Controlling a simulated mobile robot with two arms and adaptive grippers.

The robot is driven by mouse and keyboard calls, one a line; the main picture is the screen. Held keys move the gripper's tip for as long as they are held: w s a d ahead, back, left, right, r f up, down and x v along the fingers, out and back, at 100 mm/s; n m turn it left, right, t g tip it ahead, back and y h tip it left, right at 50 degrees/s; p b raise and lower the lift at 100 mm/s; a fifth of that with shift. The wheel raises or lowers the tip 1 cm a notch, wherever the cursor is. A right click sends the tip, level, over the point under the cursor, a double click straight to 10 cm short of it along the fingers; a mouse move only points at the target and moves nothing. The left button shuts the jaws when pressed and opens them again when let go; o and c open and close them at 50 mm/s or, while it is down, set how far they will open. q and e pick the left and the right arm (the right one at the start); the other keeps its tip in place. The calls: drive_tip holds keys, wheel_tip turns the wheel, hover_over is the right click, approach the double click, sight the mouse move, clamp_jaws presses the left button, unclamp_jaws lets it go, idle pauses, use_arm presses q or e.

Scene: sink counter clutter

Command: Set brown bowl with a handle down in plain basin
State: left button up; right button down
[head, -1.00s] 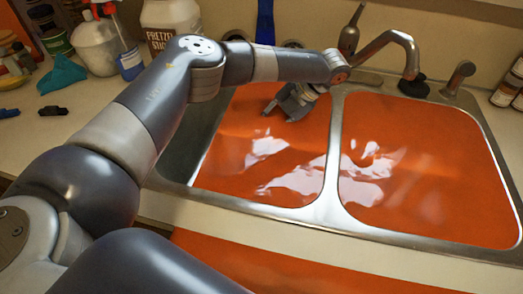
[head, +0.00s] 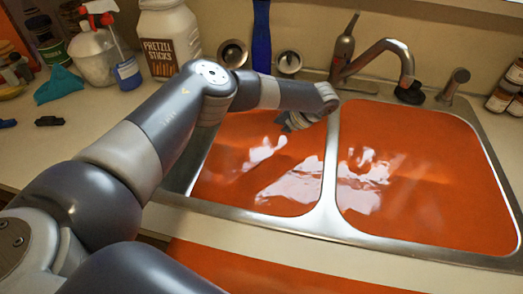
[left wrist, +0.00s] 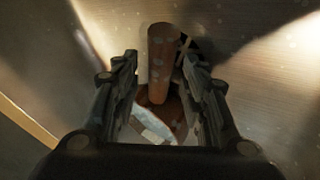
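The brown bowl with a handle shows only in the left wrist view: its brown handle (left wrist: 161,62) stands between my left fingers, with gaps on both sides, and a brown part lies lower. In the head view my left gripper (head: 292,121) reaches down into the left basin (head: 235,165), its fingertips partly hidden at the orange surface. In the left wrist view the gripper (left wrist: 160,65) has its fingers apart, open around the handle. The bowl is hidden in the head view. My right gripper is not in view.
The right basin (head: 430,180) lies beyond a metal divider (head: 331,165); both look glossy orange. A faucet (head: 375,52) stands behind the sink. A pretzel jar (head: 168,40), spray bottle (head: 92,55) and teal cloth (head: 58,85) are at the back left.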

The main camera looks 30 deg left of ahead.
use_arm(q)
drive_tip(key=v, duration=1.2)
drive_tip(key=shift+s+r, duration=0.1)
